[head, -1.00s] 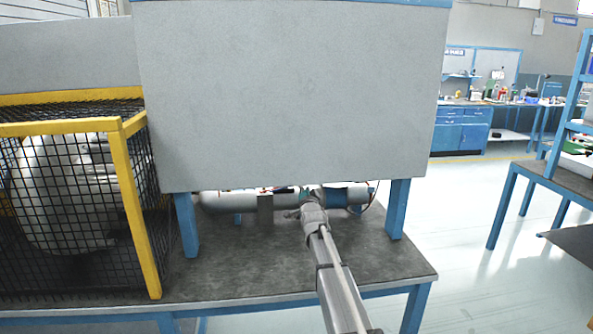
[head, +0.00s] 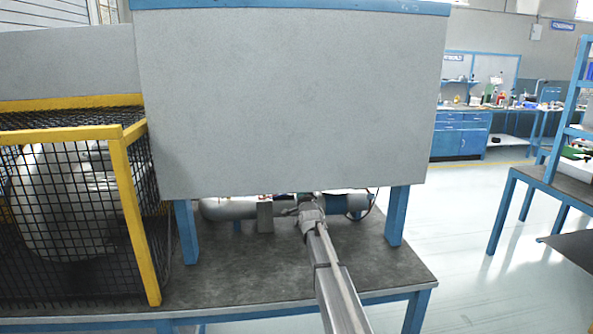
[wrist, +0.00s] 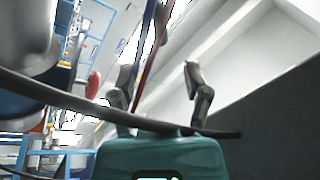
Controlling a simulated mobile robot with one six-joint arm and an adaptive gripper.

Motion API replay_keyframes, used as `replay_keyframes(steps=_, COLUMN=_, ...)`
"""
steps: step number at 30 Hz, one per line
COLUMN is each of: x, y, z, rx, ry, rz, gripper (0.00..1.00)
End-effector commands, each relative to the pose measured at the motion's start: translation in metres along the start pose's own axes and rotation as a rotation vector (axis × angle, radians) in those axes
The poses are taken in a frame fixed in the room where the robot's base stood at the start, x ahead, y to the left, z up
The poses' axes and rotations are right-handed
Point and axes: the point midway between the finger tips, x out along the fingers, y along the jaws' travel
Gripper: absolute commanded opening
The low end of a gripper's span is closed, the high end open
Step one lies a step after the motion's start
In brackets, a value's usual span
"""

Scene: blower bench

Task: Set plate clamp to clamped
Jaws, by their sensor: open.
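My gripper (wrist: 158,70) shows in the wrist view with its two grey fingers spread apart and nothing held between them. Thin red and blue lines pass behind or between the fingers; I cannot tell which. A dark cable (wrist: 60,98) crosses the wrist view in front of the fingers' base. In the head view my arm reaches under the large grey panel, and the gripper's tips are hidden there. I cannot make out the plate clamp or its state in either view. A small red rounded part (wrist: 93,83) shows left of the fingers.
The grey panel (head: 290,100) stands on blue legs over the dark bench top (head: 240,268). A grey cylinder (head: 230,208) lies beneath it. A yellow-framed mesh cage (head: 128,190) stands at the left. Open floor (head: 455,215) lies to the right.

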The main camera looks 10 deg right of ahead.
Motion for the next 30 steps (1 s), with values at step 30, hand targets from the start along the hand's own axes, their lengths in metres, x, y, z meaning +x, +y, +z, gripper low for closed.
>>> replay_keyframes(steps=30, x=0.101, y=-0.001, z=0.001, rx=0.000, ry=-0.001, rz=0.000, gripper=0.61)
